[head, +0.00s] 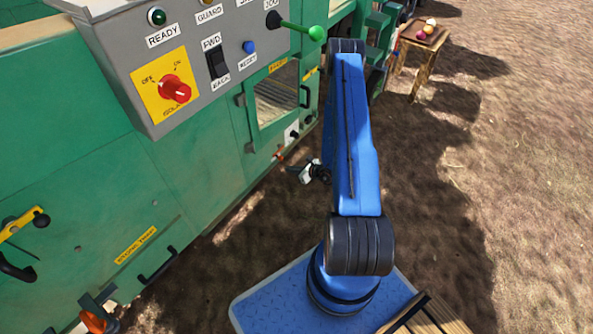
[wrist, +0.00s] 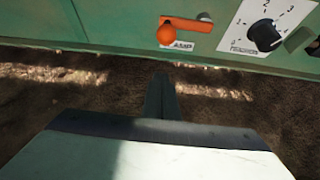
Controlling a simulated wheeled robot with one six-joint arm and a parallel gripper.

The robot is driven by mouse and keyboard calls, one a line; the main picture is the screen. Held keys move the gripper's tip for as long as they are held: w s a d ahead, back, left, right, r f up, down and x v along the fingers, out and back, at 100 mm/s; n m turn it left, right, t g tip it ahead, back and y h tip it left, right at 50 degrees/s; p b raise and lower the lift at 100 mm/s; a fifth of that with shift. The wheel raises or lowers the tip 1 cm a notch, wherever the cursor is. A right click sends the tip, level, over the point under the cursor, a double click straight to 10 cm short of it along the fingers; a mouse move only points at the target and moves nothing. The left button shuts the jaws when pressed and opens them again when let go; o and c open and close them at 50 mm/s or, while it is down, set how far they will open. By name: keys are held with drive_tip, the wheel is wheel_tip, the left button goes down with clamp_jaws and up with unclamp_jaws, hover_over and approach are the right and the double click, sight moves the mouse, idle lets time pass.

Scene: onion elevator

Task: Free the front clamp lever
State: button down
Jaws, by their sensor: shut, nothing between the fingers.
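What looks like the same lever (head: 279,155) shows small in the head view, low on the green side. My gripper (wrist: 161,88) is shut and empty. In the wrist view its fingers point toward the machine, below the lever and apart from it. In the head view my gripper (head: 300,171) is just right of the lever, partly hidden by my arm.
A dial (wrist: 265,34) on a white plate is right of the lever. Another orange handle (head: 93,319) is at the lower left. A grey control box (head: 190,60) with a red knob juts out above. A small wooden table (head: 418,65) stands far back. Open ground lies right.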

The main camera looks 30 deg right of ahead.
sight(281, 157)
drive_tip(key=shift+w+a+r, duration=0.3)
drive_tip(key=shift+w+r, duration=0.35)
drive_tip(key=shift+w, duration=0.1)
drive_tip(key=shift+w+a+r, duration=0.25)
drive_tip(key=shift+w+r, duration=0.4)
drive_tip(key=shift+w, duration=0.05)
drive_tip(key=shift+r+m+y, duration=0.3)
drive_tip(key=shift+r+m, duration=0.05)
drive_tip(key=shift+m, duration=0.05)
drive_tip(key=r+m+y, duration=0.2)
drive_tip(key=r+m+g+y, duration=0.1)
drive_tip(key=shift+w+d+r, duration=0.1)
drive_tip(key=shift+d, duration=0.15)
drive_tip(key=d+r+m+y, duration=0.1)
drive_tip(key=m+y, duration=0.1)
drive_tip(key=d+r+m+y, duration=0.1)
drive_tip(key=r+m+y, duration=0.1)
drive_tip(key=shift+w+d, duration=0.15)
drive_tip(key=shift+w, duration=0.25)
